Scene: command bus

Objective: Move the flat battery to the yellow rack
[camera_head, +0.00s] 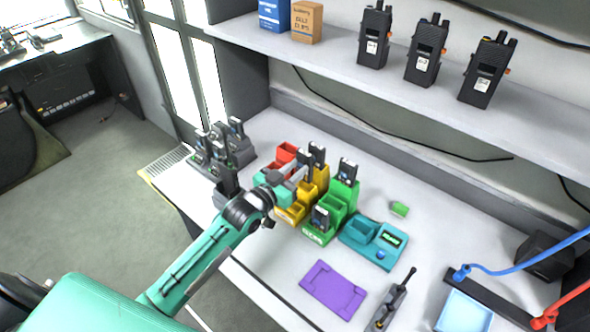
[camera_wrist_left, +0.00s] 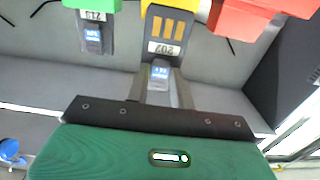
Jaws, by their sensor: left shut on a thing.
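My left gripper (camera_head: 298,175) is over the yellow rack (camera_head: 296,213), shut on a dark battery (camera_head: 304,159). In the left wrist view the battery (camera_wrist_left: 167,28) shows gold contacts, a label and a blue sticker between the fingers (camera_wrist_left: 160,88). Part of the yellow rack (camera_wrist_left: 202,10) shows right beside it; I cannot tell whether the battery is seated in it. Another dark battery (camera_head: 318,156) stands at the back of the yellow rack. Whether the held battery is the flat one cannot be read. My right gripper is not in view.
The red rack (camera_head: 286,151) is left of the yellow one; the green rack (camera_head: 337,208), holding batteries, is right. A shelf (camera_head: 330,62) hangs above.

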